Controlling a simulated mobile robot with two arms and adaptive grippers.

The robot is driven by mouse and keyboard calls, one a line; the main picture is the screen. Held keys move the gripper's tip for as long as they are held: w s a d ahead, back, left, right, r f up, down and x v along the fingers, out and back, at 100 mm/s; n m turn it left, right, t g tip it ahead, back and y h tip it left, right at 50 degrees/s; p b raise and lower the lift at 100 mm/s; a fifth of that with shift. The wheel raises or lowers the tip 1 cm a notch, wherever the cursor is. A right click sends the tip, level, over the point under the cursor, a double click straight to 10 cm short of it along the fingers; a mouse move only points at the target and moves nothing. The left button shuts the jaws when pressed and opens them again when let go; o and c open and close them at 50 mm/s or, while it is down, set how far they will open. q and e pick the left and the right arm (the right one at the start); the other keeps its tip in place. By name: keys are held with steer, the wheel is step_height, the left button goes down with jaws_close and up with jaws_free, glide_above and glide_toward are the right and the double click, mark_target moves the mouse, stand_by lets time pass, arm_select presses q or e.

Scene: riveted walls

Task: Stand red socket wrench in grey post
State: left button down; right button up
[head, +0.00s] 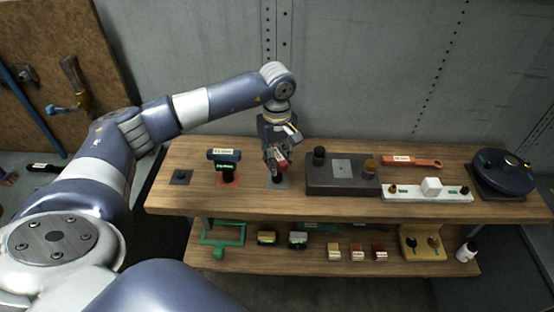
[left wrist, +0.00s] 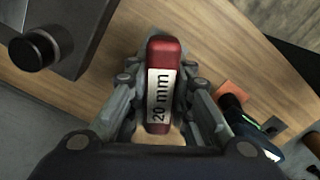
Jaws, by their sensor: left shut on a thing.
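My left gripper (head: 275,158) is shut on the red socket wrench (head: 283,163), above the grey square base (head: 282,184) on the shelf top. In the left wrist view the wrench's red handle (left wrist: 166,52), with a white "20 mm" label, lies between the two fingers of the left gripper (left wrist: 160,82). The wrench's lower end and the grey post are hidden by the gripper and handle, so I cannot tell whether the wrench is in the post. My right gripper is not in view.
A dark teal labelled tool (head: 224,156) stands on an orange base just left. A dark empty-looking base (head: 181,177) is farther left. A dark grey block with knobs (head: 325,182) is close on the right. An orange-red wrench (head: 420,163) lies behind a white strip (head: 410,196).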

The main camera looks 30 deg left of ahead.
arm_select(q)
steer(key=shift+f, duration=0.35)
steer(key=c, duration=1.4)
jaws_free()
steer(key=shift+r, duration=0.1)
steer(key=shift+o, duration=0.2)
step_height(320, 180, up, 12)
